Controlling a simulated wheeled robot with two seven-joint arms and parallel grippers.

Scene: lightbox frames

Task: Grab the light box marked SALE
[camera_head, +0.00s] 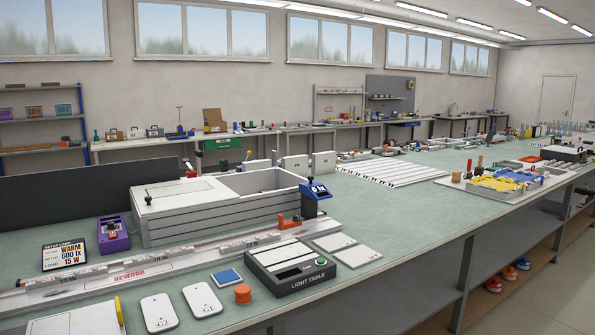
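I cannot make out the word SALE anywhere in the head view. Three small framed boxes stand on the blue shelf rack at the far left: a purple one (5,113), a brown-red one (34,111) and a blue one (63,110). Their faces are too small to read. A large light grey box (200,230) with a white lid over its left part and an open right part stands on the near bench; its inside is mostly hidden. Neither of my grippers is in view.
The green-topped bench (370,210) fills the foreground. Yellow-blue trays (500,180) lie at right.

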